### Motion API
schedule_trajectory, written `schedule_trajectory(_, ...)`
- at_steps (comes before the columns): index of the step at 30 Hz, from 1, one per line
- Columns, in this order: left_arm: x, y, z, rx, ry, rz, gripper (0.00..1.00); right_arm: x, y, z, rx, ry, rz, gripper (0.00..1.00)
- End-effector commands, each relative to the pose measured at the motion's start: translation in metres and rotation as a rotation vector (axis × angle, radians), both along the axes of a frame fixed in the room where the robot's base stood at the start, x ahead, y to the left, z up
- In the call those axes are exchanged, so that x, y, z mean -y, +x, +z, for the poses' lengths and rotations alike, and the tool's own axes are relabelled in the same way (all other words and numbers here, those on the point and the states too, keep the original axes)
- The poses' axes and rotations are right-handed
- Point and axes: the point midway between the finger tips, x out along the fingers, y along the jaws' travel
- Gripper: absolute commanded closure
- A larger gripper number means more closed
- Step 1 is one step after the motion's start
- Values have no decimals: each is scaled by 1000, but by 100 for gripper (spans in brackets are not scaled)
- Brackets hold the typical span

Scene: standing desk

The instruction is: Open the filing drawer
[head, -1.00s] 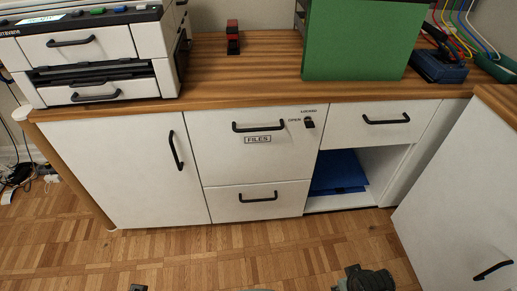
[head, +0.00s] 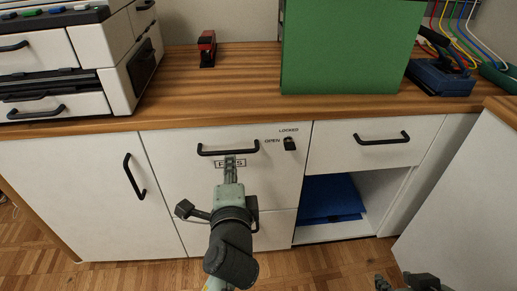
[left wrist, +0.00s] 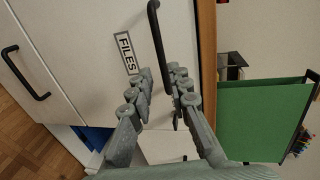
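The filing drawer (head: 185,175) is the white front with the FILES label. It sits flush in the cabinet, shut. Its black bar handle (head: 228,149) also shows in the left wrist view (left wrist: 156,35). A dark lock knob (head: 290,144) sits right of the handle, by the words OPEN and LOCKED. My left gripper (head: 230,162) is in front of the drawer, just below the handle, partly covering the label. In the left wrist view its fingers (left wrist: 160,74) are apart, with the handle showing in the gap; contact is unclear. My right gripper (head: 410,282) shows partly at the bottom edge.
A lower drawer lies beneath, with a cupboard door (head: 95,190) on the left. Right are a small drawer (head: 370,155) and an open shelf with a blue item (head: 330,198). A green box (head: 350,50) and red stapler (head: 207,48) stand on the desktop.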

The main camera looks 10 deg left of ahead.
Motion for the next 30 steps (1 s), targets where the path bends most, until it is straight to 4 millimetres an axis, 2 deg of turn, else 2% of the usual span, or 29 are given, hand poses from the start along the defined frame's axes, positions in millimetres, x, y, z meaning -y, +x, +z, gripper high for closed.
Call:
schedule_trajectory(4,-3,14,2,9,14,-1,82,-1,0,2,5,2,2,60)
schedule_trajectory(15,-19,64,-11,5,11,-1,82,-7,7,6,43,15,13,60)
schedule_trajectory(19,-20,71,-13,5,10,-1,82,-8,8,7,50,17,16,60)
schedule_trajectory(26,-21,72,-13,4,8,0,82,-9,9,7,53,18,17,60)
schedule_trajectory(27,-21,72,-13,4,8,0,83,-9,9,7,53,18,17,60)
schedule_trajectory(30,-21,72,-13,4,8,0,95,-8,9,7,53,18,17,60)
